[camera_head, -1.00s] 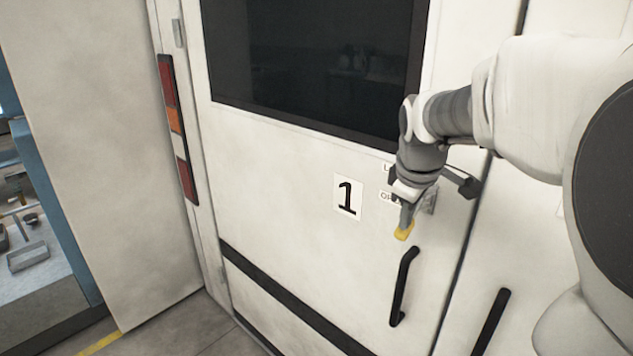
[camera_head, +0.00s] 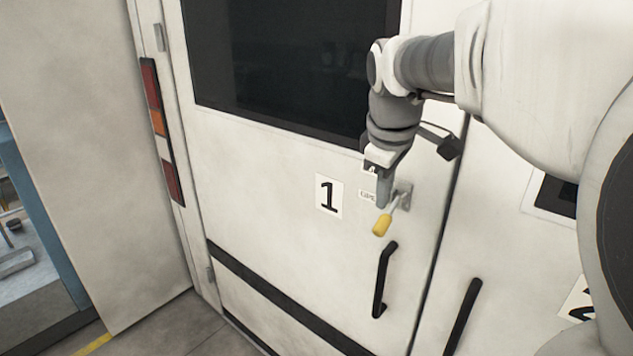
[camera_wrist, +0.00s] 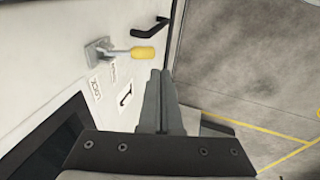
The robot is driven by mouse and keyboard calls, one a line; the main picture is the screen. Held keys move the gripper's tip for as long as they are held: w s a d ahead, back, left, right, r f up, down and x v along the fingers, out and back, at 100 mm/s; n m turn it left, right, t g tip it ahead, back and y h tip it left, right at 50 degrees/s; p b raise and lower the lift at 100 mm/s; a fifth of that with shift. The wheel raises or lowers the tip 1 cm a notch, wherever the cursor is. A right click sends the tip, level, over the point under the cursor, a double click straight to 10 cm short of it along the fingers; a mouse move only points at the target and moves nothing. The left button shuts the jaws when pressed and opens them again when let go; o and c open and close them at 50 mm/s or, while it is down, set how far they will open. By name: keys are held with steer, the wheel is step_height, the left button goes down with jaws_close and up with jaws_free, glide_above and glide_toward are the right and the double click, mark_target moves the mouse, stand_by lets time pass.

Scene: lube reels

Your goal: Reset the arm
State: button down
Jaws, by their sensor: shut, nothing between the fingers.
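In the wrist view my gripper's fingers (camera_wrist: 158,76) lie together side by side. There the lever's yellow grip (camera_wrist: 143,52) shows ahead of the fingertips, with its metal mount on the door. The grip looks apart from the fingers. My arm reaches in from the right of the head view.
The white door (camera_head: 270,190) has a dark window (camera_head: 280,60) and a black handle (camera_head: 384,280) below the lever. A second black handle (camera_head: 460,318) is to the right. Open floor with yellow lines (camera_wrist: 250,126) shows in the wrist view.

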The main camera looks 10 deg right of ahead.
step_height(320, 180, up, 4)
steer(key=s+a+t, duration=0.1)
steer(key=s, duration=0.1)
steer(key=s+a+f+m, duration=0.3)
steer(key=s+f+m, duration=0.1)
steer(key=s, duration=0.3)
steer(key=s+a+f+m+t+y, duration=0.1)
steer(key=s+a+f+m, duration=0.3)
steer(key=s+f, duration=0.2)
steer(key=shift+s+a+f+y, duration=0.2)
steer(key=shift+s+y, duration=0.1)
steer(key=shift+s, duration=0.8)
